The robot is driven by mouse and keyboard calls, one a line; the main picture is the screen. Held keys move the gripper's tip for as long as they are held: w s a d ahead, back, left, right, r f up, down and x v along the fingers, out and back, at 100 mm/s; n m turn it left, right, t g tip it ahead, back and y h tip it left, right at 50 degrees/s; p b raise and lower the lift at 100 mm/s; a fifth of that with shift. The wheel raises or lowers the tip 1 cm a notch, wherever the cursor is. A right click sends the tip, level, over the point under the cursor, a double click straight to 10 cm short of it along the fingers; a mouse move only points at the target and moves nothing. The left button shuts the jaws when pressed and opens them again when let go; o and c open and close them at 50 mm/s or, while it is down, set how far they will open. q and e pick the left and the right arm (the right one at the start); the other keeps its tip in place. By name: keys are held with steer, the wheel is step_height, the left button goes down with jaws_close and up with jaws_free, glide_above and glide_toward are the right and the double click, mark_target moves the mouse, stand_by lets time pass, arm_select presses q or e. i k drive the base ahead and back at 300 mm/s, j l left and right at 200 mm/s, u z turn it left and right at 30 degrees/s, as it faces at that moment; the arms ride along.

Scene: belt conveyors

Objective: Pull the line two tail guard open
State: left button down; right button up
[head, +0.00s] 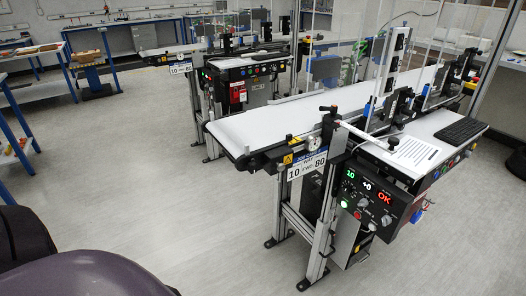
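The nearest belt conveyor (255,126) stands right of centre, its white belt ending at a rounded tail toward the left. A sign (307,165) under its tail reads 10 and 80, with small text between that looks like "two". A round dial (313,143) and a yellow warning label (288,158) sit near the tail. Clear upright panels (400,45) stand along the belt. I cannot tell which part is the tail guard or whether it is open. Neither of my grippers is in view.
A control box (370,200) with lit displays reading 10, +0 and OK hangs on the conveyor's near side. A shelf above holds a paper sheet (415,152) and a keyboard (460,130). Another conveyor (180,48) stands behind. Blue-legged benches (85,40) stand left. The grey floor (150,180) between is clear.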

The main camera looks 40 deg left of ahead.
mark_target(276, 160)
steer(key=u, duration=1.1)
